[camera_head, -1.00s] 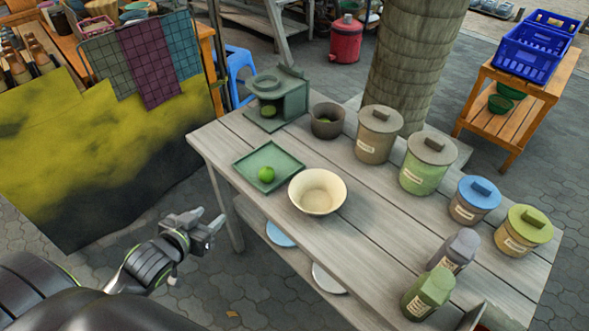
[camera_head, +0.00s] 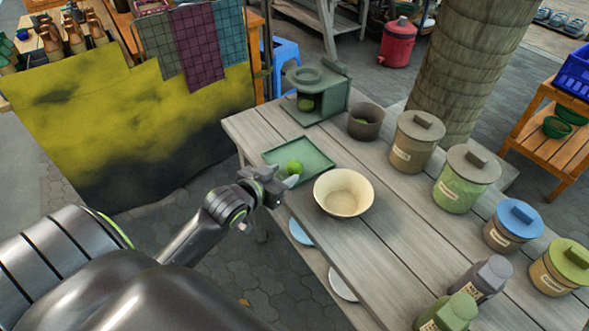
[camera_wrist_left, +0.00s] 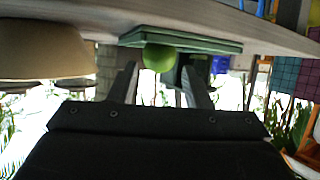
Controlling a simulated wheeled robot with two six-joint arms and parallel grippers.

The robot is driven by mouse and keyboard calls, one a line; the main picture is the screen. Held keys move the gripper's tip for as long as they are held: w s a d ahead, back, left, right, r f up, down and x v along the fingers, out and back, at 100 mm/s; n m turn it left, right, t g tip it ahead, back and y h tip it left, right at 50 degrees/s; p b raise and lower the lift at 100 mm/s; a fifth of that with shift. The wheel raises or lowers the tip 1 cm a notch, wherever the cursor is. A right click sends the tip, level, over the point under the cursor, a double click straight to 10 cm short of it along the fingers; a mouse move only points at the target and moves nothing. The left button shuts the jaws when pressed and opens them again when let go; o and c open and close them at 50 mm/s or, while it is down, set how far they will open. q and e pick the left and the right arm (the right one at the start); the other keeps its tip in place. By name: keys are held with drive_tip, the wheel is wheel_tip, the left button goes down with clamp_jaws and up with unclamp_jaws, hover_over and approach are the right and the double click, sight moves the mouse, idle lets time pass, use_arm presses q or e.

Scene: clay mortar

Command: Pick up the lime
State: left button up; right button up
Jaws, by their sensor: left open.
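The lime (camera_head: 295,167) is a small bright green ball on a green square tray (camera_head: 318,158) near the table's left edge. In the left wrist view the lime (camera_wrist_left: 159,57) shows upside down against the tray (camera_wrist_left: 205,45), just beyond and between the fingertips. My left gripper (camera_head: 281,182) is open and empty, close to the tray's near edge. In the wrist view its two fingers (camera_wrist_left: 159,80) stand apart with the lime ahead of them. The lime's lower part is partly hidden by the gripper in the head view. My right gripper is not in view.
A cream bowl (camera_head: 343,194) stands right of the tray. A dark pot (camera_head: 366,122) and a green box-like device (camera_head: 318,95) stand behind it. Several lidded jars, one of them a brown one (camera_head: 415,142), line the table's far and right sides.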

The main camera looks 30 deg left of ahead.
use_arm(q)
drive_tip(key=shift+x, duration=3.05)
drive_tip(key=shift+s, duration=0.1)
drive_tip(key=c, duration=0.6)
wheel_tip(320, 180, up, 10)
drive_tip(key=shift+f+p, duration=0.1)
drive_tip(key=shift+p, duration=0.6)
drive_tip(key=s+d+r+m+g+h+p, duration=0.25)
drive_tip(key=s+d+r+m+h, duration=0.4)
drive_tip(key=s+d, duration=0.6)
drive_tip(key=n+t+y+b, duration=0.2)
drive_tip(key=n+y+b, duration=0.1)
drive_tip(key=n+y, duration=0.3)
hover_over(290, 171)
drive_tip(key=w, duration=0.1)
drive_tip(key=f, duration=0.6)
drive_tip(key=shift+w+d+f, duration=0.15)
drive_tip(key=shift+d+f, duration=0.05)
drive_tip(key=shift+d, duration=0.1)
drive_tip(key=shift+w+a+n+t+y, duration=0.2)
drive_tip(key=shift+a+n+t+y, duration=0.05)
drive_tip(key=shift+a, duration=0.1)
